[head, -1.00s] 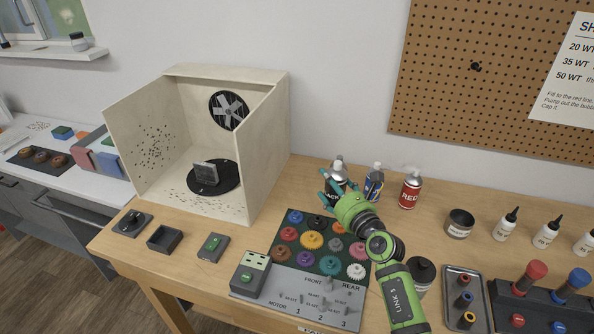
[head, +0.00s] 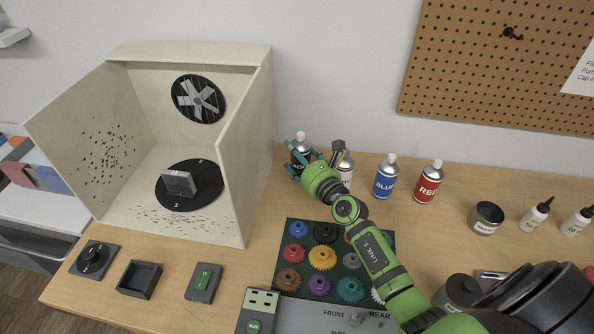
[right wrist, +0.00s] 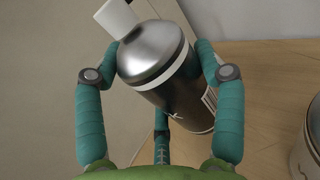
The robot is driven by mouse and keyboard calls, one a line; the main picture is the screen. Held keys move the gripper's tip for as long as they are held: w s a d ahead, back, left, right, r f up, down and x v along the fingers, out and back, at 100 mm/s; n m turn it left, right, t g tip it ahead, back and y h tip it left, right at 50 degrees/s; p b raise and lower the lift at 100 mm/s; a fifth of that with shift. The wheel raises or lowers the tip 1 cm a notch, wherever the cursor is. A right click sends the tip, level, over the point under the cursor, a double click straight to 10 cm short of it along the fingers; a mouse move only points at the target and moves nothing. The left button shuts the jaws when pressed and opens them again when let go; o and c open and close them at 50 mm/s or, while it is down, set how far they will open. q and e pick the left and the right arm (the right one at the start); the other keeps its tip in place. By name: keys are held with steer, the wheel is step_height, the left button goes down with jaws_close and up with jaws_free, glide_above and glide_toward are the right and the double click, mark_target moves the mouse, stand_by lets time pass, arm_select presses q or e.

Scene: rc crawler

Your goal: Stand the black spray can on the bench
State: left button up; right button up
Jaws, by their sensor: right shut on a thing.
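The black spray can (head: 299,156) has a silver shoulder and white cap. In the head view it is at the back of the bench, just right of the wooden booth. My right gripper (head: 306,166) is shut on it, with teal fingers on both sides. In the right wrist view the can (right wrist: 178,92) lies aslant between the fingers of the gripper (right wrist: 160,58). My left gripper is not in view.
A white-labelled can (head: 346,172), a blue can (head: 384,180) and a red can (head: 428,184) stand to the right. The wooden booth (head: 246,150) stands close on the left. A gear tray (head: 283,262) lies in front. Bare wood shows between tray and cans.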

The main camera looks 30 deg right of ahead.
mark_target(297, 167)
step_height(297, 167, down, 4)
steer(key=shift+w+r+b, duration=0.1)
steer(key=shift+w+b, duration=0.05)
steer(key=shift+b, duration=1.05)
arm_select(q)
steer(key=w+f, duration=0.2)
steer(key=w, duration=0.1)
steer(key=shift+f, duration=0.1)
arm_select(e)
steer(key=shift+f, duration=0.2)
steer(key=o, duration=1.6)
steer(key=shift+r, duration=0.1)
steer(key=shift+c, duration=0.2)
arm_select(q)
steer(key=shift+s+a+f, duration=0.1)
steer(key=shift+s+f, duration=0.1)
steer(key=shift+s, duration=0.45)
